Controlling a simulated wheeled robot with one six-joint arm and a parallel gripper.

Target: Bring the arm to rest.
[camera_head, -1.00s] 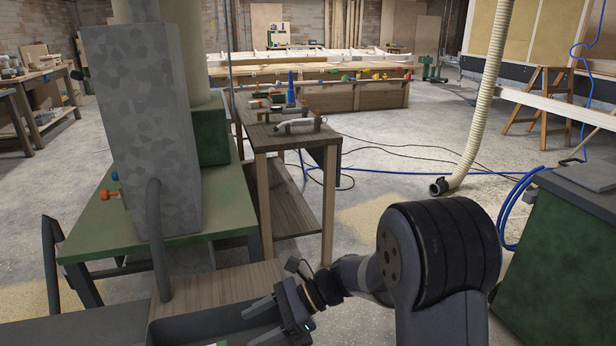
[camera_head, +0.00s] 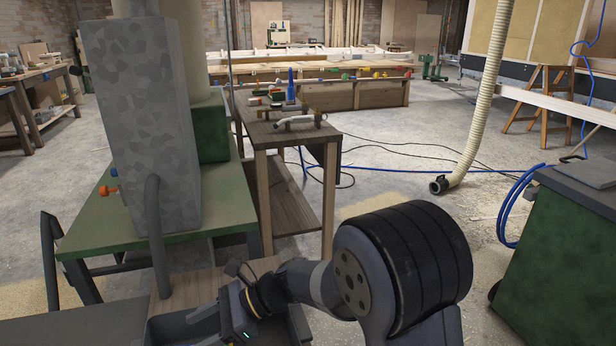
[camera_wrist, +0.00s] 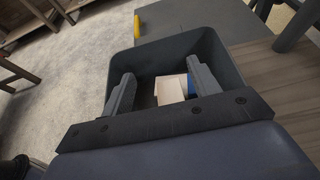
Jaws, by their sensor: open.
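My arm reaches low across the front of the head view. My gripper (camera_head: 195,322) is at the lower left of it, over a dark grey bin (camera_head: 302,326). In the wrist view the two fingers of my gripper (camera_wrist: 160,70) stand wide apart with nothing between their tips. Beyond and below them is the dark bin (camera_wrist: 222,62). Inside it lie a pale block (camera_wrist: 169,89) and a blue piece (camera_wrist: 191,84), partly hidden by a finger. I cannot tell from these views how far the fingers are above the bin's contents.
A green table (camera_head: 110,225) with a tall grey metal housing (camera_head: 150,130) stands close on the left. A wooden bench (camera_head: 262,135) with tools is ahead. A green cabinet (camera_head: 560,255) is at the right, near a hanging hose (camera_head: 488,110).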

